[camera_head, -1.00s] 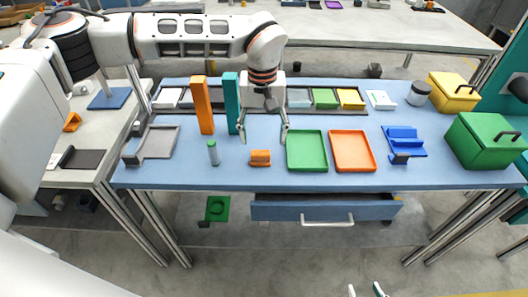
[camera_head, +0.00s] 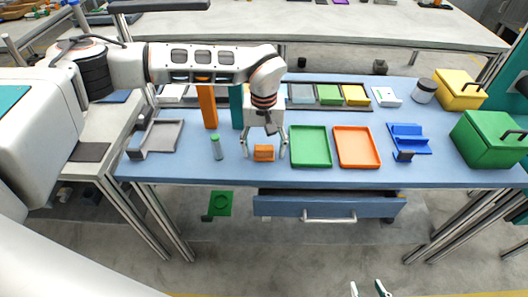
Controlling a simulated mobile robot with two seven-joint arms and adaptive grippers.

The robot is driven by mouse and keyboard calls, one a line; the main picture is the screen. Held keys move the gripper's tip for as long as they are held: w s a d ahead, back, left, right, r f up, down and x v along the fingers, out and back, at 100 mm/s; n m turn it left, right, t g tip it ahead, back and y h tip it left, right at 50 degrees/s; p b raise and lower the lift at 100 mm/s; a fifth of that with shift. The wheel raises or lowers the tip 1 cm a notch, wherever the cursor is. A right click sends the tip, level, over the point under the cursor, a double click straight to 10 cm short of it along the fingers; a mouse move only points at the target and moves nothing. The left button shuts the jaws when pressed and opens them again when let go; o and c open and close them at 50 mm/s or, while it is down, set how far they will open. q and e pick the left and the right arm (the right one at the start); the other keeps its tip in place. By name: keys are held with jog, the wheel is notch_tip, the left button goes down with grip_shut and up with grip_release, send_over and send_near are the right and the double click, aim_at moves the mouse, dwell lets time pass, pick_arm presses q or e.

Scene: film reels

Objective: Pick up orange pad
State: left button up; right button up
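The orange pad (camera_head: 264,153) is a small orange block lying near the front edge of the blue table. My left gripper (camera_head: 265,156) points down over it, with one finger on each side of the pad. The fingers are spread and look apart from the pad, though contact is hard to judge at this size. My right gripper (camera_head: 370,289) shows only as two fingertips at the bottom edge. They are apart, with nothing between them.
A green tray (camera_head: 311,163) and an orange tray (camera_head: 357,164) lie right of the pad. A small green-capped bottle (camera_head: 217,148) stands to its left. Orange (camera_head: 208,108) and teal (camera_head: 237,118) upright blocks stand behind. A blue drawer (camera_head: 328,207) is open below the table.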

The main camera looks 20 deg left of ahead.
aim_at(264, 147)
pick_arm(q)
jog(key=c, duration=0.9)
jog(key=shift+c, duration=0.2)
notch_tip(264, 147, up, 20)
jog(key=p, duration=0.1)
